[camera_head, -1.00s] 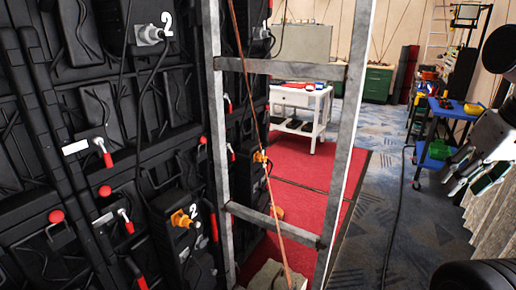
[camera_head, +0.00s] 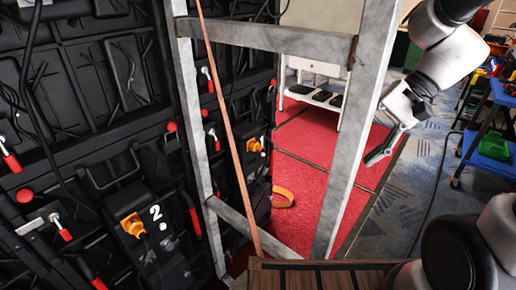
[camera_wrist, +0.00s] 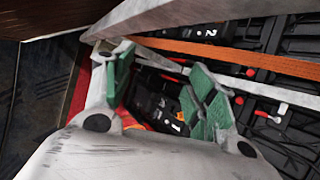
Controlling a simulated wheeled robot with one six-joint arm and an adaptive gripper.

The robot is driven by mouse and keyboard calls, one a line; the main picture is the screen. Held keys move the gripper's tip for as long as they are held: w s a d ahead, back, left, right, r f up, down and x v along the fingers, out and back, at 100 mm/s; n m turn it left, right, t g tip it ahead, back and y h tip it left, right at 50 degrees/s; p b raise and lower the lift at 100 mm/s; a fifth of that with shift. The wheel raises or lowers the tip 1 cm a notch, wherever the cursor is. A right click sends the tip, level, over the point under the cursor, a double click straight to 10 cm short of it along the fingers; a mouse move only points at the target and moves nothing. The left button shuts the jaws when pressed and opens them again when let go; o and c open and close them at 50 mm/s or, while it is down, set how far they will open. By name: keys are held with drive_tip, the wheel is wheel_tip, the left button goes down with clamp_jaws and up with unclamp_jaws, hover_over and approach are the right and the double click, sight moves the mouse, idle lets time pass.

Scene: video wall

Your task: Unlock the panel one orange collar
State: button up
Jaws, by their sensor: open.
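An orange collar (camera_head: 133,224) sits on a black panel box marked "2" at lower left in the head view. A second orange collar (camera_head: 255,145) is farther back, seen through the metal frame; I cannot read a number beside it. In the wrist view, an orange-red part (camera_wrist: 128,120) shows between the finger bases, partly hidden by my gripper, near a black box marked "1" (camera_wrist: 175,127). My gripper (camera_head: 388,142) is open and empty, right of the metal frame in the head view. Its green pads stand apart in the wrist view (camera_wrist: 160,68), clear of any collar.
A grey metal frame (camera_head: 340,172) with an orange strap (camera_head: 232,140) stands between panels and gripper. A slatted wooden surface (camera_head: 330,278) fills the bottom. An orange loop (camera_head: 283,196) lies on the red carpet. A blue cart (camera_head: 490,150) stands right.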

sight(258, 147)
drive_tip(key=w+a+f+m+y, duration=0.3)
drive_tip(key=w+a+m+y, duration=0.1)
drive_tip(key=w+a, duration=0.25)
drive_tip(key=w+a+f+m+y, duration=0.35)
drive_tip(key=w+a, duration=0.25)
drive_tip(key=a, duration=0.2)
drive_tip(key=w+f+m+t, duration=0.4)
drive_tip(key=w+f+m, duration=0.1)
drive_tip(key=f, duration=0.1)
drive_tip(key=w+a+f+m+t, duration=0.1)
drive_tip(key=w+f+m+t, duration=0.3)
drive_tip(key=w+f+m, duration=0.1)
drive_tip(key=w+a+f+m+t, duration=0.1)
drive_tip(key=w+f+m+t, duration=0.2)
drive_tip(key=w+f+m, duration=0.2)
drive_tip(key=shift+w+a+f+m+t+h, duration=0.1)
drive_tip(key=shift+w+f+m+t+h, duration=0.1)
drive_tip(key=shift+w+f, duration=0.45)
drive_tip(key=shift+w+a+f+m+t+h, duration=0.1)
drive_tip(key=shift+w+f+t+h, duration=0.2)
drive_tip(key=shift+f, duration=0.5)
drive_tip(key=x, duration=0.7)
drive_tip(key=shift+w+d+f, duration=0.1)
drive_tip(key=shift+d+f, duration=0.05)
drive_tip(key=shift+f, duration=0.1)
drive_tip(key=shift+w+a, duration=0.35)
drive_tip(key=shift+a, duration=0.05)
drive_tip(key=shift+c, duration=0.5)
drive_tip(key=c, duration=0.9)
